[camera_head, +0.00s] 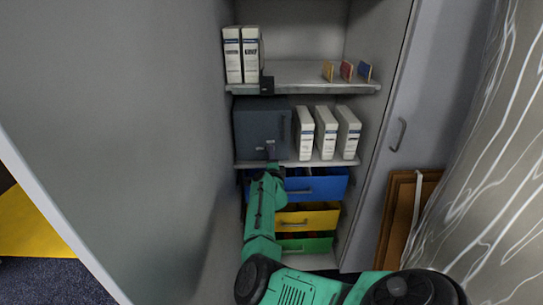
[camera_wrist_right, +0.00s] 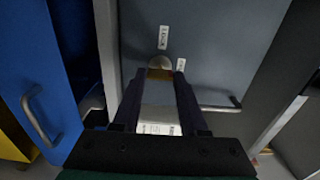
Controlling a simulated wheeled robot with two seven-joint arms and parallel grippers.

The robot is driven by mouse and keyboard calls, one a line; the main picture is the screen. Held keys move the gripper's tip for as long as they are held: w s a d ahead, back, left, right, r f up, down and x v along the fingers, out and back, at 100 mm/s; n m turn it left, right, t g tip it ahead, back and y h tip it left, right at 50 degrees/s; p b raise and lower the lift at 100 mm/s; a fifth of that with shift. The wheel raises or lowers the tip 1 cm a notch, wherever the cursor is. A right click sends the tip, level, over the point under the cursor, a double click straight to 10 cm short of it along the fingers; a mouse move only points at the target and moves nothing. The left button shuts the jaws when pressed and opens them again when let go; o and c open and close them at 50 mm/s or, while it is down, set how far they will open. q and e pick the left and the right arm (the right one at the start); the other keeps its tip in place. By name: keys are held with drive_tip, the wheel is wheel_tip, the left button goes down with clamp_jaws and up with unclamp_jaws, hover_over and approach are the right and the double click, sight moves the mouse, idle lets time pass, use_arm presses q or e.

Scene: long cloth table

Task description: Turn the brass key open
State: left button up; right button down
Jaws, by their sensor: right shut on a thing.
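A dark grey metal box (camera_head: 258,128) stands on the middle shelf of an open cabinet. Its front (camera_wrist_right: 210,50) fills much of the right wrist view, with a round lock plate (camera_wrist_right: 160,62) and two small white labels. The brass key (camera_wrist_right: 160,74) shows as a small gold-brown piece at the lock plate, mostly hidden between my fingertips. My right gripper (camera_wrist_right: 159,78) is shut on the key. In the head view my right gripper (camera_head: 272,160) is small and dark, low against the box front. The key's turn angle cannot be made out. My left gripper is not in view.
White binders (camera_head: 326,132) stand right of the box. Blue (camera_head: 316,184), yellow (camera_head: 308,216) and green (camera_head: 305,243) drawers sit below. A small black block (camera_head: 266,85) is at the upper shelf's edge. A bar handle (camera_wrist_right: 220,106) crosses the box front beside my fingers.

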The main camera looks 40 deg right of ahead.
drive_tip(key=shift+r, duration=0.1)
idle(0.4)
drive_tip(key=shift+c, duration=2.2)
unclamp_jaws()
drive_tip(key=shift+w, duration=0.1)
